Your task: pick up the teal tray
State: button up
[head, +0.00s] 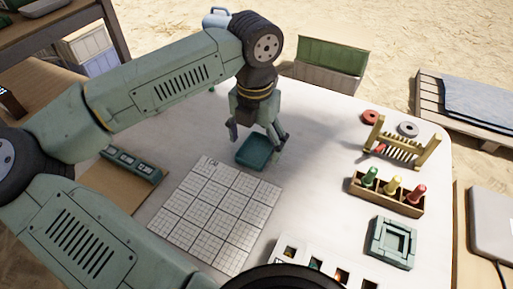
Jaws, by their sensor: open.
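The teal tray (252,153) is a small, shallow square tray on the white table, just beyond the top right edge of the gridded sheet. My gripper (256,140) points down over the tray with its fingers spread apart, one towards the left side and one towards the right. I cannot tell whether the fingertips touch the tray.
A gridded white sheet (217,214) lies in front of the tray. To the right stand a wooden rack (400,147), a wooden box with colored pegs (386,198) and a grey-green square frame (392,243). A green device (131,166) lies at left. White table (315,165) is clear right of the tray.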

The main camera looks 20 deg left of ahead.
jog(key=shift+f, duration=0.8)
jog(key=shift+c, duration=0.4)
jog(key=c, duration=1.1)
jog(key=shift+c, duration=0.2)
